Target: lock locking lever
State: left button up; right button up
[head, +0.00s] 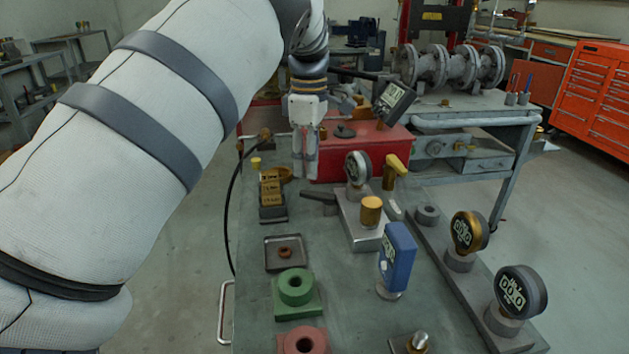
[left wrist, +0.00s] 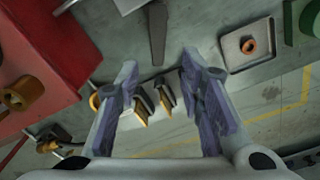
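My left gripper (head: 305,155) hangs fingers-down above the workbench, near the front of the red box. In the left wrist view, its two fingers (left wrist: 160,90) are apart with nothing held between them. A dark flat lever (head: 318,196) lies beside the silver block (head: 358,222), to the right of and below the gripper in the head view. The dark lever also shows in the left wrist view (left wrist: 157,32), beyond the fingertips. A yellow-handled lever (head: 391,172) stands right of the round gauge. I cannot tell which one is the locking lever. My right gripper is not in view.
Brass-topped blocks (head: 271,190) stand close to the gripper. The red box (head: 375,143) is behind it. A square tray (head: 284,265), a green block (head: 297,294) and a blue gauge (head: 397,255) stand nearer. Bare bench lies between the tray and blue gauge.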

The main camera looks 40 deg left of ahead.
aim_at(311, 192)
pick_arm(q)
notch_tip(311, 192, down, 6)
jog(key=shift+w+f, duration=0.15)
jog(key=shift+f, duration=0.05)
grip_shut()
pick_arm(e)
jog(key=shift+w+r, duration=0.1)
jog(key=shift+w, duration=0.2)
